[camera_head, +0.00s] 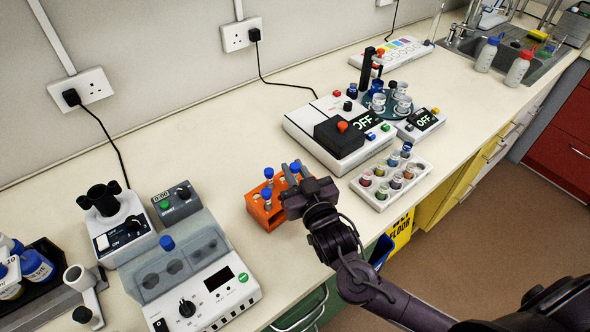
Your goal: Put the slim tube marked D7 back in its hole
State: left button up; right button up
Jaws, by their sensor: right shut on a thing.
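An orange rack (254,209) stands on the bench in the middle of the view, with slim blue-capped tubes (267,195) upright in it. My right gripper (289,176) is over the rack's right side, its arm coming in from the lower right. It is shut on a slim tube with a blue cap (295,167); the cap shows between the fingers. The gripper hides the tube's lower part, so I cannot tell whether it is in a hole. No D7 mark is readable at this size. My left gripper is not in view.
A white tray of small vials (409,187) stands right of the gripper. A white device with an OFF display (318,123) is behind. A grey-lidded machine (215,283) stands at front left. Bare bench lies left of the rack.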

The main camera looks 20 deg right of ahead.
jog(key=shift+f+b, duration=0.55)
jog(key=shift+f, duration=0.45)
jog(key=o, duration=0.9)
jog(key=shift+s, duration=0.1)
jog(key=s, duration=0.2)
jog(key=s+b, duration=0.1)
jog(key=s, duration=0.2)
jog(key=s+b, duration=0.1)
jog(key=s, duration=0.1)
jog(key=shift+s+d, duration=0.3)
jog(key=shift+d, duration=0.05)
